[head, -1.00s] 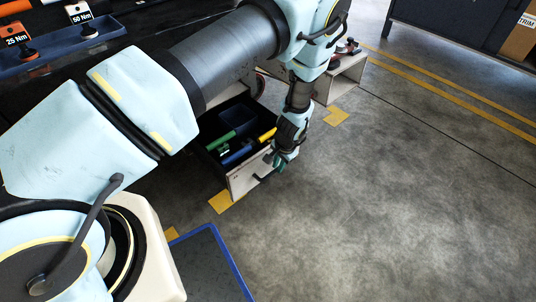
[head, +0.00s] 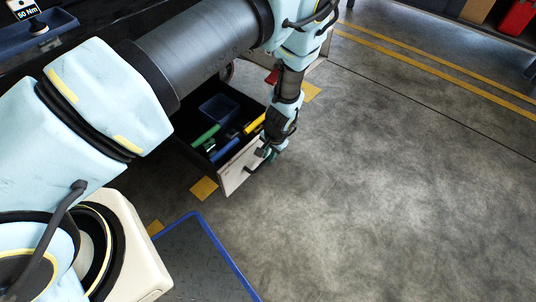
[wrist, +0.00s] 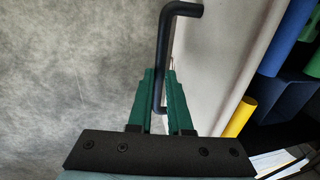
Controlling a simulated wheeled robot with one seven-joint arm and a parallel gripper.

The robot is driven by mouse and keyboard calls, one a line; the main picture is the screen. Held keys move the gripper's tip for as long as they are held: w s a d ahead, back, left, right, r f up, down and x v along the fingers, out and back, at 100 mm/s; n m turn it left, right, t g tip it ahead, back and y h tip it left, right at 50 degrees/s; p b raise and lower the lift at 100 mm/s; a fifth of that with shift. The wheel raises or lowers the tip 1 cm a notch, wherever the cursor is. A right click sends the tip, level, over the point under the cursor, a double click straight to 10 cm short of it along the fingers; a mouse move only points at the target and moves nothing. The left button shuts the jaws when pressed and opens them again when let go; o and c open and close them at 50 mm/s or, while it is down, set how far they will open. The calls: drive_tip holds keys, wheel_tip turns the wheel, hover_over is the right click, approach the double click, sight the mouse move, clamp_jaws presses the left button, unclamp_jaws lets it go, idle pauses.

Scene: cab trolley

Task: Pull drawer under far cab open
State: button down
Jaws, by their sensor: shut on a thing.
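The drawer (head: 240,166) stands pulled out from under the cab, its pale front facing the open floor and its dark inside showing. My gripper (head: 268,153) is at the drawer front in the head view. In the wrist view its green fingers (wrist: 159,105) are shut on the black bar handle (wrist: 163,50), one finger on each side of it. The pale drawer front (wrist: 215,60) is just right of the fingers. The drawer holds green, blue and yellow cylinders and a dark blue bin (head: 218,108). My arm hides much of the cab above.
A blue-edged dark mat or platform (head: 205,250) lies in the foreground. Yellow floor marks (head: 204,188) are near the drawer. The grey concrete floor (head: 390,180) to the right is wide and clear. A red container (head: 518,17) stands at the back right.

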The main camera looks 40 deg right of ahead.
drive_tip(key=c, duration=0.8)
unclamp_jaws()
drive_tip(key=shift+c, duration=0.2)
wheel_tip(320, 180, up, 11)
drive_tip(key=s+p, duration=0.2)
drive_tip(key=shift+d+f, duration=0.2)
